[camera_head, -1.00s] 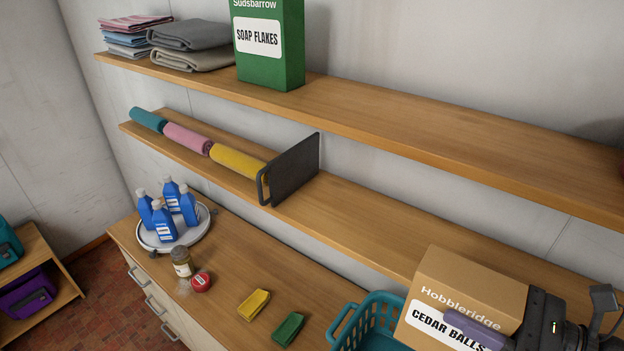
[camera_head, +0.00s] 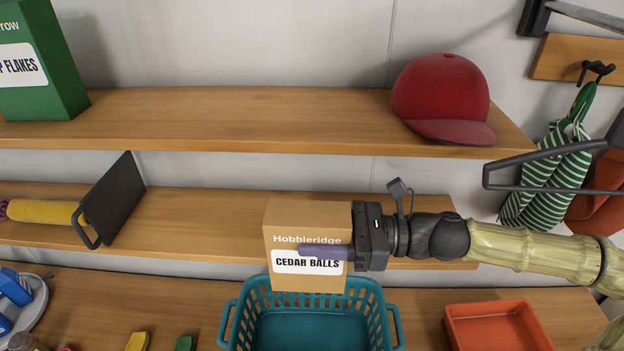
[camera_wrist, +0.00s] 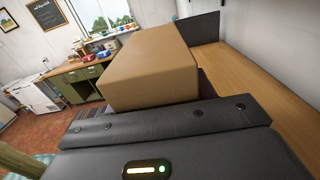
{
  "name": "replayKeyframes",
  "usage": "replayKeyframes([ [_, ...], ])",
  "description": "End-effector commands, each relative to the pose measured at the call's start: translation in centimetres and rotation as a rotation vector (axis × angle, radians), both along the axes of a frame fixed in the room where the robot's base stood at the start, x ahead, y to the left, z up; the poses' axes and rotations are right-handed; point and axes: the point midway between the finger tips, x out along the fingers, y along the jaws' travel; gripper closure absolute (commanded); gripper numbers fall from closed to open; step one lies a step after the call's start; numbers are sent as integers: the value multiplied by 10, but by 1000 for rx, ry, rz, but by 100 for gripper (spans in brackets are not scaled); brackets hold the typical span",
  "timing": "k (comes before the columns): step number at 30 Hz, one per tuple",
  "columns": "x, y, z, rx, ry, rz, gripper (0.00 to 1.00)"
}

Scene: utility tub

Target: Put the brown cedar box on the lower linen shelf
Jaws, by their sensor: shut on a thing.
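The brown cedar box (camera_head: 283,225), with a white "CEDAR BALLS" label, is held upright by my gripper (camera_head: 325,252), which comes from the right and is shut on it. One purple finger lies across its front. The box is in front of the lower shelf (camera_head: 200,215) and overlaps its front edge in the head view; I cannot tell whether it touches the shelf. In the wrist view the box (camera_wrist: 150,68) fills the middle, with the wooden shelf surface (camera_wrist: 245,80) to its right.
A black bookend (camera_head: 115,198) and a yellow roll (camera_head: 40,213) stand on the lower shelf's left; bare shelf lies between bookend and box. Above, the upper shelf (camera_head: 250,120) carries a red cap (camera_head: 440,95) and green carton (camera_head: 45,60). A teal basket (camera_head: 310,310) and orange tray (camera_head: 497,328) stand below.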

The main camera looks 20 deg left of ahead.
Motion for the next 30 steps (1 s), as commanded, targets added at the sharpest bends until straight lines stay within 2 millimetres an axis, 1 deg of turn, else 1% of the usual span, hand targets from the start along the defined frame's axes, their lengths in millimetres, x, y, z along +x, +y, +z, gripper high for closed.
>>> replayKeyframes([
  [1,12,3,5,0,1,-1,75],
  [6,48,12,6,2,1,-1,75],
  [10,75,19,6,2,0,1,75],
  [13,90,23,5,1,1,3,75],
  [16,97,25,2,1,0,4,75],
  [26,99,25,1,1,-1,3,75],
  [28,105,27,2,0,0,3,75],
  [30,115,29,5,1,0,1,75],
])
